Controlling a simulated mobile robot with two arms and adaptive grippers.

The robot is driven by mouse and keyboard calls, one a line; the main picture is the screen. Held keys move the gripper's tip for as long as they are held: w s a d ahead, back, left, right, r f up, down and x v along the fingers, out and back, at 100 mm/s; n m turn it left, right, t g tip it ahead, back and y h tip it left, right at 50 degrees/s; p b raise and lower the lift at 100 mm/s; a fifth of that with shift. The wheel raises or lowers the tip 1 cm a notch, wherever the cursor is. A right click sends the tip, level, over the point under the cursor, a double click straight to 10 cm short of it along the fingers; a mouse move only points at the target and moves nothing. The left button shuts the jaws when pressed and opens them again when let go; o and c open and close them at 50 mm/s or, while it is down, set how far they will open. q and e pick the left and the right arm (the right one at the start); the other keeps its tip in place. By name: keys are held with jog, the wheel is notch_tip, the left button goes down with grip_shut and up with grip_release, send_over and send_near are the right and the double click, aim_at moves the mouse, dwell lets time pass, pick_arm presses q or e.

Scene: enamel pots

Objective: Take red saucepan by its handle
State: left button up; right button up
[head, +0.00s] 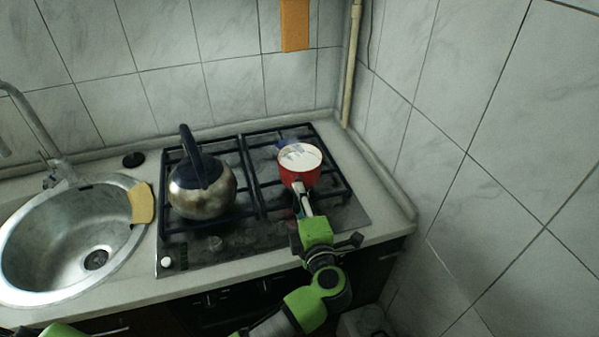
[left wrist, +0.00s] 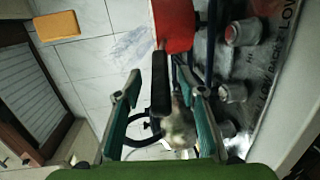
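The red saucepan (head: 297,177), with a pale inside, stands on the back right part of the black-grated stove. In the left wrist view its red side (left wrist: 175,22) shows at the top, with its black handle (left wrist: 160,85) pointing down. My left gripper (head: 304,204) is in front of the saucepan. The left wrist view shows the gripper (left wrist: 158,82) open, with one finger on each side of the handle and a gap visible on both sides. In the head view the gripper largely hides the handle. My right gripper is not in view.
A steel kettle (head: 203,190) with a dark handle stands on the stove's left side. A round sink (head: 35,262) with a yellow sponge (head: 141,203) on its rim lies farther left. Tiled walls (head: 480,150) close off the right and back.

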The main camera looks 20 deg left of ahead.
pick_arm(q)
jog(key=shift+w+a+f, duration=0.15)
jog(key=shift+w+a, duration=0.15)
jog(key=shift+w, duration=0.15)
jog(key=shift+d, duration=0.1)
jog(key=shift+s, duration=0.1)
grip_shut()
jog(key=shift+r, duration=0.25)
jog(key=shift+r, duration=0.15)
